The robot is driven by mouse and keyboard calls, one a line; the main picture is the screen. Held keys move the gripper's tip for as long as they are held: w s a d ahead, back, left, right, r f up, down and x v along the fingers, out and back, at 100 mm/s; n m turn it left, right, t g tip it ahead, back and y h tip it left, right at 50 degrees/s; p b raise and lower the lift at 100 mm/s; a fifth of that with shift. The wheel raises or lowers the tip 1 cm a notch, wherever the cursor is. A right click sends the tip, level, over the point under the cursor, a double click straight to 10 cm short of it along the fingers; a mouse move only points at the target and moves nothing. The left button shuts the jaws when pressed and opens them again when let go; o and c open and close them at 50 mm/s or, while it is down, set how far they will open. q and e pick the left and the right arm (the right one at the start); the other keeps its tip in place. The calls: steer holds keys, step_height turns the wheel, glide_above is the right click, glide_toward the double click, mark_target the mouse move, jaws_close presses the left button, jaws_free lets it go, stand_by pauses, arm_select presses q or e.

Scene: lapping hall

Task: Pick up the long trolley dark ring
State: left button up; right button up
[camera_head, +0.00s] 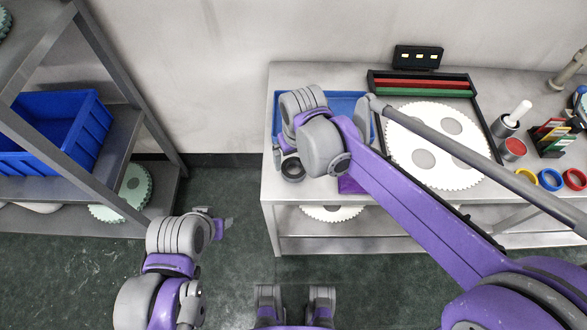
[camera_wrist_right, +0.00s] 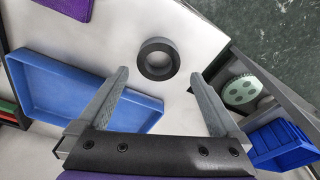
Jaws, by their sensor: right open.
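The dark ring (camera_head: 293,169) lies flat near the left front edge of the long grey bench (camera_head: 385,217). In the right wrist view the ring (camera_wrist_right: 146,64) shows whole, with its hole open to the camera. My right gripper (camera_wrist_right: 158,75) is open and empty. The ring appears between and just beyond its two fingertips, with bare surface around it. In the head view my right gripper (camera_head: 279,150) is partly hidden by its own wrist, close to the ring. My left gripper (camera_head: 217,223) is over the floor left of the bench; its jaw opening is unclear.
A blue tray (camera_wrist_right: 75,85) lies beside the ring. A purple item (camera_head: 350,185) is at the bench front. A large white toothed disc (camera_head: 457,178) lies to the right. A shelf with a blue bin (camera_head: 85,135) stands at left.

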mark_target(294, 171)
steer(key=f, duration=0.2)
steer(key=w+f, duration=0.1)
steer(key=f, duration=0.2)
steer(key=shift+a+f, duration=0.15)
steer(key=shift+f, duration=0.15)
arm_select(q)
steer(key=shift+f, duration=0.25)
arm_select(e)
steer(key=shift+c, duration=0.3)
steer(key=c, duration=1.2)
steer(key=shift+r, duration=0.1)
steer(key=shift+c, duration=0.2)
